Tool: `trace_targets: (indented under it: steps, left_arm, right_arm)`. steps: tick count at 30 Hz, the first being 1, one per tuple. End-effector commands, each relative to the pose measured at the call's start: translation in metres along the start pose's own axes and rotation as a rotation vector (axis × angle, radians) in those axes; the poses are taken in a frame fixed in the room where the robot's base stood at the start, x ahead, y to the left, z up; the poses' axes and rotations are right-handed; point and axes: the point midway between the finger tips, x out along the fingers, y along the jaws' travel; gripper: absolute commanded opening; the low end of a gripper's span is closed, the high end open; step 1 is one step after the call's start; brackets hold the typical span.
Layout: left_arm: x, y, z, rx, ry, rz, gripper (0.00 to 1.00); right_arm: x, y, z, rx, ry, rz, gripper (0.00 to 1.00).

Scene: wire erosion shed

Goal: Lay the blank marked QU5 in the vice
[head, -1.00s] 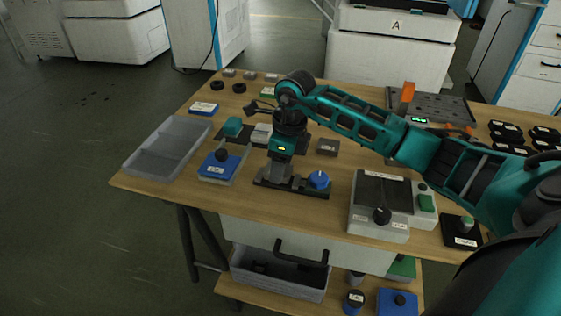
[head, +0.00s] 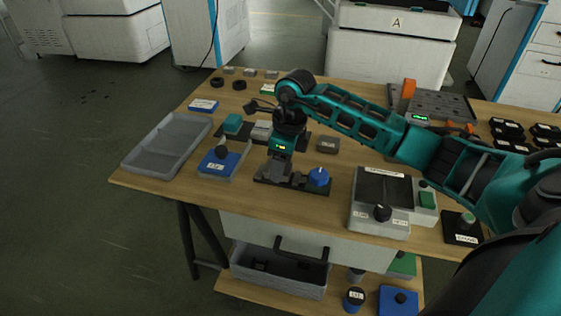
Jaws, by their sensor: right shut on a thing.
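My right gripper (head: 276,168) points down over the left part of a dark base with a blue knob (head: 318,177), which looks like the vice. The gripper is shut on a small grey piece, probably a blank. Fingers and wrist hide most of it, and no marking can be read. I cannot tell whether it touches the base. Several small grey blocks (head: 250,72) stand at the bench's back edge, and a darker grey block (head: 328,144) lies right of the gripper. The QU5 mark is not legible anywhere. My left gripper is not in view.
A grey tray (head: 136,167) lies at the bench's left end. A blue block with a black knob (head: 219,163) stands left of the gripper. A grey control box (head: 378,222) stands to the right, under my right arm. Bare wood shows along the front left.

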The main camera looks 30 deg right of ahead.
Motion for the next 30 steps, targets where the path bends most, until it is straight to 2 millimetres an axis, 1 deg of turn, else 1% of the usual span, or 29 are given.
trace_targets:
  steps: [27, 28, 30]
  left_arm:
    - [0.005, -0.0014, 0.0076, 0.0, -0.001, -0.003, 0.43]
    - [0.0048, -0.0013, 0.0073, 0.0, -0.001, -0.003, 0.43]
    - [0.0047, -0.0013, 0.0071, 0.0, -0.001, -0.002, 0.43]
  right_arm:
    - [0.0097, -0.0007, -0.001, 0.0, -0.003, -0.002, 0.04]
    - [0.0093, -0.0007, -0.0009, 0.0, -0.003, -0.002, 0.55]
    - [0.0092, -0.0006, -0.001, 0.0, -0.003, -0.002, 0.61]
